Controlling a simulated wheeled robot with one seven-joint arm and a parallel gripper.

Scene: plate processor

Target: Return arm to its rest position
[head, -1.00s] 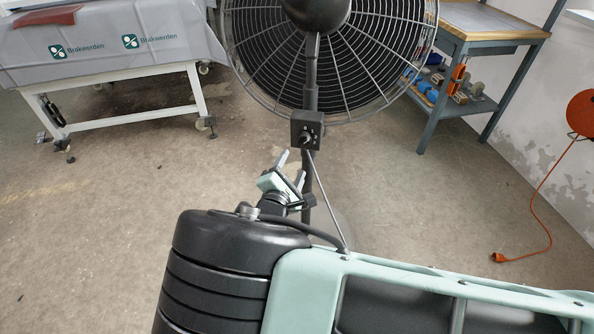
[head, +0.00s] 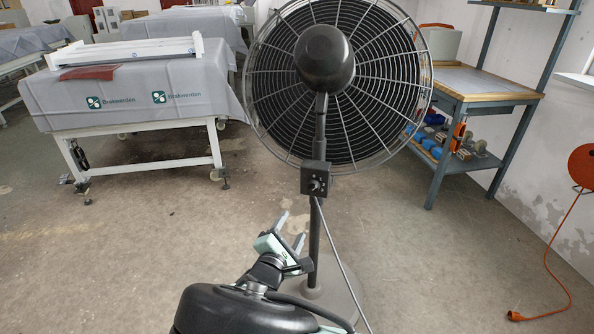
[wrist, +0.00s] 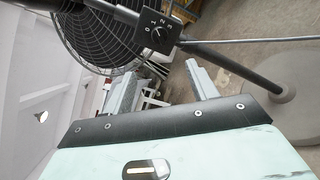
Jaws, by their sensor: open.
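My gripper (head: 290,232) is in front of the lower part of the fan's stand in the head view. Its two grey fingers stand apart with nothing between them. In the wrist view my gripper (wrist: 163,85) also shows both fingers spread and empty. The pedestal fan (head: 345,75) stands just beyond my gripper, with a round wire cage and a dark hub. Its control box with a dial (wrist: 156,31) shows close by in the wrist view. I cannot tell the exact gap between the fingers and the fan's pole.
A table with a grey cloth (head: 130,105) stands at the left. A workbench (head: 480,85) with a lower shelf stands at the right. An orange cable reel (head: 581,165) hangs on the right wall, its cord reaching the floor. Open floor (head: 120,250) lies left of my arm.

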